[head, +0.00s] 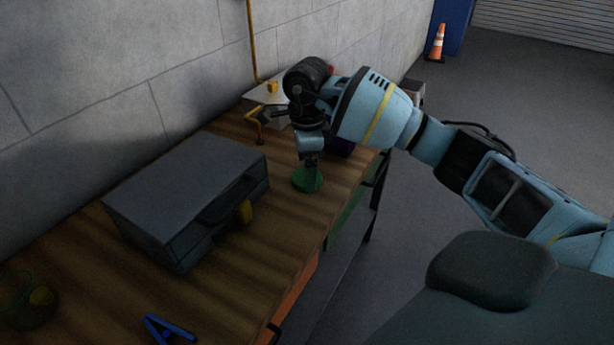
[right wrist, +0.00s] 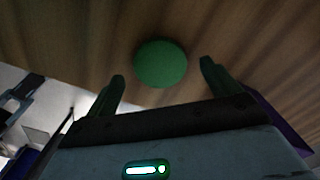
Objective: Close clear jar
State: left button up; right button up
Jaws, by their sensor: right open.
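A round green lid (head: 307,180) lies on the wooden workbench, beyond the grey drawer box. It also shows in the right wrist view (right wrist: 161,64), between and just beyond the fingertips. My right gripper (right wrist: 163,78) is open above the lid, one finger to each side of it, with nothing held. In the head view my right gripper (head: 309,165) points down at the lid, and its fingers are hard to make out. A clear jar (head: 28,300) with a greenish rim and something yellow-green inside stands at the near left corner of the bench. My left gripper is not in view.
A grey drawer box (head: 185,185) stands on the workbench (head: 255,270) between jar and lid, with a yellow object (head: 246,212) at its front. A blue clamp-like item (head: 168,328) lies at the near edge. A pale box (head: 262,100) stands by the wall.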

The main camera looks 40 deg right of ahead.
jog(key=shift+f, duration=0.9)
jog(key=c, duration=1.1)
